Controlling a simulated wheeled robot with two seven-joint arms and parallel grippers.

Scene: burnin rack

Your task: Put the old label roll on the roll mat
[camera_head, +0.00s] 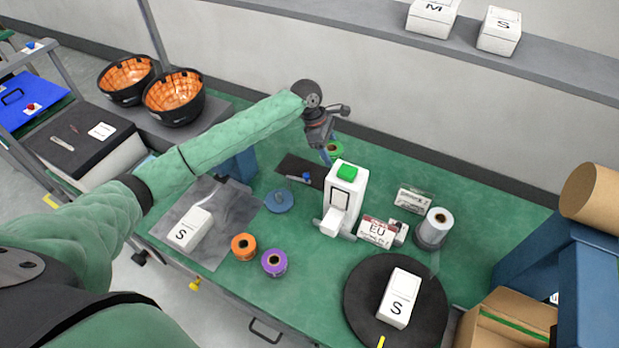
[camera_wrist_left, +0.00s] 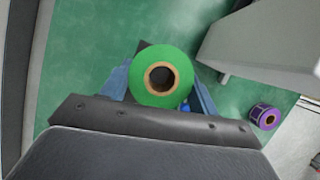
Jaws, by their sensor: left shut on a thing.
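My left gripper (camera_head: 327,154) is shut on a green label roll (camera_head: 335,149), behind the white label printer (camera_head: 344,195). In the left wrist view the green roll (camera_wrist_left: 172,55) sits between the two blue fingers, its brown core facing the camera. A dark flat mat (camera_head: 290,165) lies on the green bench just left of the gripper; I cannot tell for sure that it is the roll mat. Part of a dark patch shows behind the roll in the wrist view. My right gripper is not in view.
An orange roll (camera_head: 244,247) and a purple roll (camera_head: 274,263) stand at the bench front. A blue disc (camera_head: 279,201) lies left of the printer. A black turntable (camera_head: 358,297) carries a white box. An EU label box (camera_head: 378,232) and a grey-white roll (camera_head: 434,229) stand right of the printer.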

